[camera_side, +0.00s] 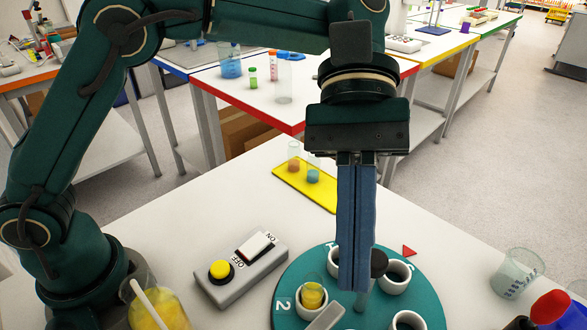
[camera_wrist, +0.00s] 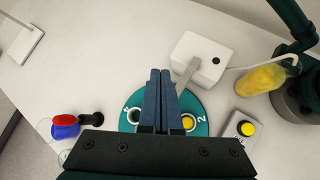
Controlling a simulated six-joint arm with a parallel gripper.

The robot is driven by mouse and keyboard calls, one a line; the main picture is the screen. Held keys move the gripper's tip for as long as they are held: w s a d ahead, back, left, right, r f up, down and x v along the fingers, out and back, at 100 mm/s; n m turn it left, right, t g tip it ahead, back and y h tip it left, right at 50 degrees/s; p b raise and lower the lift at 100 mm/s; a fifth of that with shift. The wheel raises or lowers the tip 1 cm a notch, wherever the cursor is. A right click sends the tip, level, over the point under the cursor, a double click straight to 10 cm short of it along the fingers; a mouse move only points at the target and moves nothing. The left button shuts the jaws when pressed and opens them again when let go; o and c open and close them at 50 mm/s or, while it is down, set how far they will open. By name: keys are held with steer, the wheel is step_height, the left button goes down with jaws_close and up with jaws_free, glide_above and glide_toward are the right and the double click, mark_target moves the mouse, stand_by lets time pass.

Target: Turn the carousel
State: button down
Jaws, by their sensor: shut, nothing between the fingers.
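The carousel (camera_side: 428,303) is a teal disc with white cup holders near its rim and printed numbers, with 2 at the left in the side view. It also shows in the wrist view (camera_wrist: 197,104), partly hidden by my fingers. A vial of yellow-orange juice (camera_side: 312,295) stands in the holder by the 2. A dark knob (camera_side: 379,263) on a grey post rises from the disc. My gripper (camera_side: 355,286) points down over the carousel with its blue fingers shut and empty, beside the knob. I cannot tell whether they touch it. A red triangle (camera_side: 409,251) lies at the disc's far edge.
A grey switch box (camera_side: 228,279) with a yellow button stands left of the carousel. A beaker of yellow liquid (camera_side: 165,312) is at lower left. A yellow rack (camera_side: 288,175) holds vials behind. A glass beaker (camera_side: 512,275) stands right. A white device (camera_wrist: 204,57) reaches over the disc.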

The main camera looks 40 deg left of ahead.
mark_target(325, 269)
steer(key=w+a+r+m+t+y, duration=0.2)
steer(key=a+m+t+y, duration=0.3)
steer(key=a+m+t, duration=0.45)
steer(key=shift+n+t, duration=0.65)
steer(key=shift+n, duration=0.1)
steer(key=s+x, duration=0.1)
steer(key=x, duration=0.5)
steer(key=s+x, duration=0.1)
steer(key=x, duration=0.5)
steer(key=s+f+x, duration=0.1)
steer(key=x, duration=0.4)
steer(key=shift+w+a+f, duration=0.1)
steer(key=shift+f, duration=0.4)
steer(key=shift+w+a+m+h, duration=0.1)
steer(key=shift+w+m+h, duration=0.4)
steer(key=shift+m, duration=0.3)
